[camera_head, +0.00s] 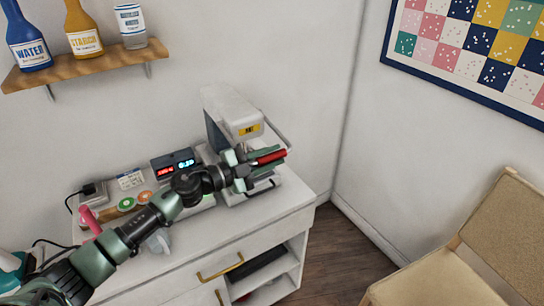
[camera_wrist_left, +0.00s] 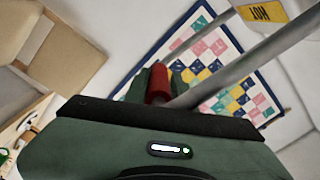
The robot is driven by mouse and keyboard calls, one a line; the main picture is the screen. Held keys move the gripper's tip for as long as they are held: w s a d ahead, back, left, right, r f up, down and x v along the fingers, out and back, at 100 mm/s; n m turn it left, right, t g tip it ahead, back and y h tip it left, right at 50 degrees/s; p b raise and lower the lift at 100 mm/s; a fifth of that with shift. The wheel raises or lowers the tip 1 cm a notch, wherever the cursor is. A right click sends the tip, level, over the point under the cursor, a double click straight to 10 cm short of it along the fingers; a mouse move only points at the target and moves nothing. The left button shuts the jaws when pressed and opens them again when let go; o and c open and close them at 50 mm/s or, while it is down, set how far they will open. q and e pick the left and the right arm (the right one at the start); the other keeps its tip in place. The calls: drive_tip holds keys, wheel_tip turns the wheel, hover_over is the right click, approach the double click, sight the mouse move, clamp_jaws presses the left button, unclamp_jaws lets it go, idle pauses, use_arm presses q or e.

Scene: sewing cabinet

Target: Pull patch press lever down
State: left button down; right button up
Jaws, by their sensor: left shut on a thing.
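The patch press (camera_head: 228,110) is a white machine with a yellow label, standing at the back right of the white cabinet top. Its lever has grey metal bars and a red handle (camera_head: 271,157) at the press's right front. My left gripper (camera_head: 265,157) reaches across from the left and is shut on the red handle. In the left wrist view the red handle (camera_wrist_left: 158,84) sits between the fingers, and a grey lever bar (camera_wrist_left: 235,60) runs up to the right. The yellow label there reads HOT (camera_wrist_left: 264,11). The fingers hide part of the handle. My right gripper is not in view.
A small box with red and blue digits (camera_head: 172,165) stands left of the press. The cabinet (camera_head: 245,240) has brass handles and open shelves. A wooden shelf (camera_head: 85,70) with bottles hangs at upper left. A beige chair (camera_head: 430,288) stands at lower right, with bare floor between.

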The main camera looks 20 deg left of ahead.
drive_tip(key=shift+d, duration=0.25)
use_arm(q)
drive_tip(key=c, duration=1.3)
unclamp_jaws()
drive_tip(key=shift+a, duration=0.1)
drive_tip(key=shift+o, duration=0.2)
drive_tip(key=b+v, duration=0.2)
drive_tip(key=v, duration=0.5)
drive_tip(key=shift+s+a, duration=0.25)
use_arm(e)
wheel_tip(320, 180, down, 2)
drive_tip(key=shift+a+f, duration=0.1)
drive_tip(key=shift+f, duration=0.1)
